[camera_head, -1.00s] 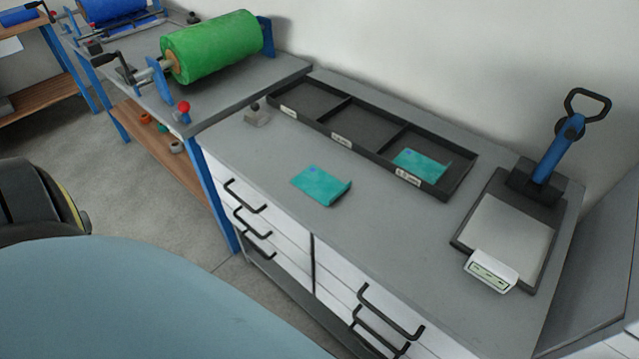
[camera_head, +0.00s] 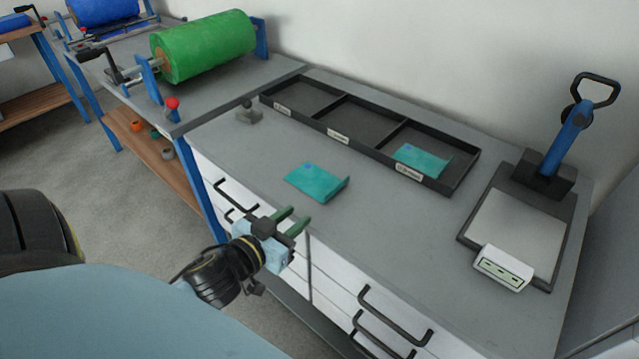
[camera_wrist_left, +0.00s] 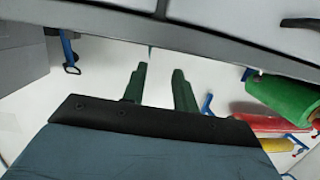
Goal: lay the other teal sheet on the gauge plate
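One teal sheet (camera_head: 316,182) lies on the grey counter, in front of the tray, with its right edge curled up. Another teal sheet (camera_head: 420,160) lies in the right compartment of the black tray (camera_head: 372,152). The gauge plate appears to be the pale plate (camera_head: 511,234) at the right, on a dark base with a blue lever. My left gripper (camera_head: 293,221) is at the counter's front edge, below and left of the loose sheet. Its green fingers are apart and empty, as the left wrist view (camera_wrist_left: 158,85) also shows. My right gripper is not in view.
A small grey block with a knob (camera_head: 249,114) stands at the counter's left end. A green roll (camera_head: 204,46) sits on the bench at the left. Drawer handles (camera_head: 394,315) stick out below the counter's front edge. The counter between the loose sheet and the pale plate is clear.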

